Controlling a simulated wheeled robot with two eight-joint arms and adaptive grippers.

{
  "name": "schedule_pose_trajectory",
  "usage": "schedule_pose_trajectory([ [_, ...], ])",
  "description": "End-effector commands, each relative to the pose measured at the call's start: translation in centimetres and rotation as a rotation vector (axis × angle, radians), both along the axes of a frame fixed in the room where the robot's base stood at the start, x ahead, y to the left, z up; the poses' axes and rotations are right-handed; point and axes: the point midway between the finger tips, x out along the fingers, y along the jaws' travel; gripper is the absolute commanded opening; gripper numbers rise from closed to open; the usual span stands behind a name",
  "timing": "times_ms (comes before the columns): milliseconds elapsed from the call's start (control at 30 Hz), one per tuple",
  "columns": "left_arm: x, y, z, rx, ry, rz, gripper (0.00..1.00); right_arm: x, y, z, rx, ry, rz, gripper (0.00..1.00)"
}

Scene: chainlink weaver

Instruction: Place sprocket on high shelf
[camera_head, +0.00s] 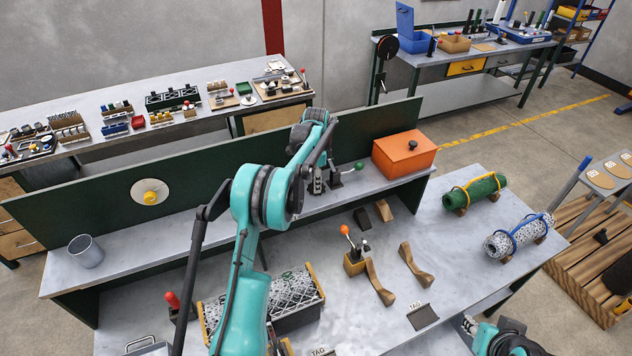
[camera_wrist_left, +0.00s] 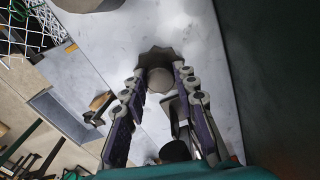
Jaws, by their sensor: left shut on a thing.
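The high shelf (camera_head: 180,238) is a grey marbled ledge in front of a dark green back panel. My left arm reaches up over it, and the left gripper (camera_wrist_left: 160,78) is shut on the sprocket (camera_wrist_left: 158,57), a grey toothed disc with a round hub, between the fingertips. In the head view my arm hides the sprocket. The wrist view shows pale marbled surface behind the sprocket; I cannot tell whether it touches the shelf. My right gripper (camera_head: 470,325) is only partly in view at the bottom right, and its jaws are unclear.
A white disc with a yellow knob (camera_head: 151,196) is on the panel. The shelf between cup and arm is clear.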

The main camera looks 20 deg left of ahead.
Motion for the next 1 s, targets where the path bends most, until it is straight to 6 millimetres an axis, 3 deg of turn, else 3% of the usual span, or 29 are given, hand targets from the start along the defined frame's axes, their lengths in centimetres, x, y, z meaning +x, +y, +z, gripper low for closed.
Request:
schedule_pose_trajectory([
  [100,0.0,0.0,-0.4,0.0,0.0,0.0,0.0,0.0,0.0,-0.4,0.0,0.0,0.0,0.31],
  [133,0.0,0.0,-0.4,0.0,0.0,0.0,0.33,0.0,0.0,-0.3,0.0,0.0,0.0,0.31],
  [200,0.0,0.0,-0.3,0.0,0.0,0.0,0.49,0.0,0.0,-0.3,0.0,0.0,0.0,0.31],
  [500,0.0,0.0,-0.2,0.0,0.0,0.0,0.49,0.0,0.0,-0.2,0.0,0.0,0.0,0.31],
  [633,0.0,0.0,0.8,0.0,0.0,0.0,0.49,0.0,0.0,0.0,0.0,0.0,0.0,0.31],
  [1000,0.0,0.0,8.5,0.0,0.0,0.0,0.49,0.0,0.0,-0.2,0.0,0.0,0.0,0.31],
])
